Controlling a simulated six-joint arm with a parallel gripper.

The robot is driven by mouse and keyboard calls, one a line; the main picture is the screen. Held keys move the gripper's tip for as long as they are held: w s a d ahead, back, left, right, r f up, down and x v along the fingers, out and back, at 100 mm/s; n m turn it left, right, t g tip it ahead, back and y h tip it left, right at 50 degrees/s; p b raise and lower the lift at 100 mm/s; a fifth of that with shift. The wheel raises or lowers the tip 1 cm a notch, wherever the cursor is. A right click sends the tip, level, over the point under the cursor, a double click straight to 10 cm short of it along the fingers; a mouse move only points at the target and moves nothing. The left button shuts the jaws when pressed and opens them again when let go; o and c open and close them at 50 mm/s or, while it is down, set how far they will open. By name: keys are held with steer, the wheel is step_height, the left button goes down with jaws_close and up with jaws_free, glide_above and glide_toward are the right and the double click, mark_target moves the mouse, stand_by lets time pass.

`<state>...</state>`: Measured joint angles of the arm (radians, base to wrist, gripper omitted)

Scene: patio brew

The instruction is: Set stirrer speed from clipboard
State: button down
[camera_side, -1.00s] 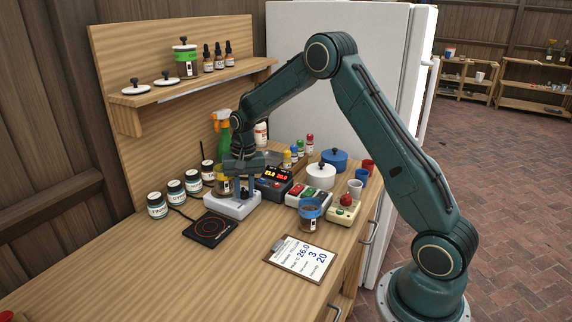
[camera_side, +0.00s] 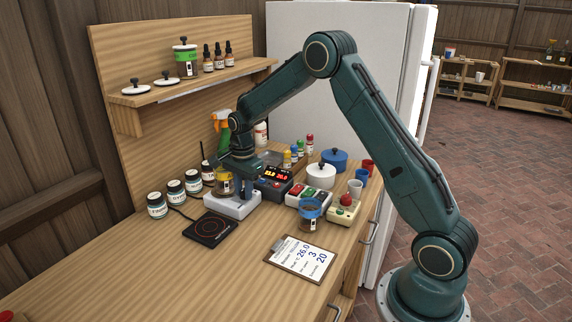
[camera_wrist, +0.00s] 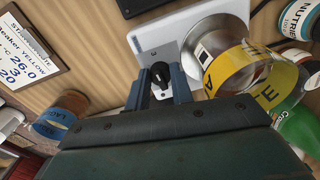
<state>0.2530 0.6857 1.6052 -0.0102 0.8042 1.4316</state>
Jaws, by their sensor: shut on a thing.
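The white stirrer (camera_side: 226,206) stands on the bench, left of the twin-display box. The wrist view shows its white body (camera_wrist: 160,35) and a black knob (camera_wrist: 159,73) on a grey plate with dots. My gripper (camera_wrist: 160,84) points down with its two fingers on either side of the knob, shut on it. A beaker with a yellow band (camera_wrist: 236,75) sits on the stirrer's round metal plate beside the gripper. The clipboard (camera_side: 291,264) lies near the bench's front edge and reads 26.0, 3 and 20. Its part in the wrist view (camera_wrist: 28,55) reads Beaker YELLOW.
The twin-display box (camera_side: 273,184) with red digits is close right of my gripper. A black hot pad (camera_side: 209,228) lies in front of the stirrer. A blue-banded beaker (camera_side: 310,215) stands to the right. Labelled jars (camera_side: 175,193) line the back left.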

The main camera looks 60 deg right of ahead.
steer(key=shift+m, duration=0.5)
steer(key=c, duration=1.2)
jaws_free()
steer(key=shift+r, duration=0.1)
step_height(320, 180, up, 14)
steer(key=shift+s, duration=0.3)
steer(key=shift+a, duration=0.1)
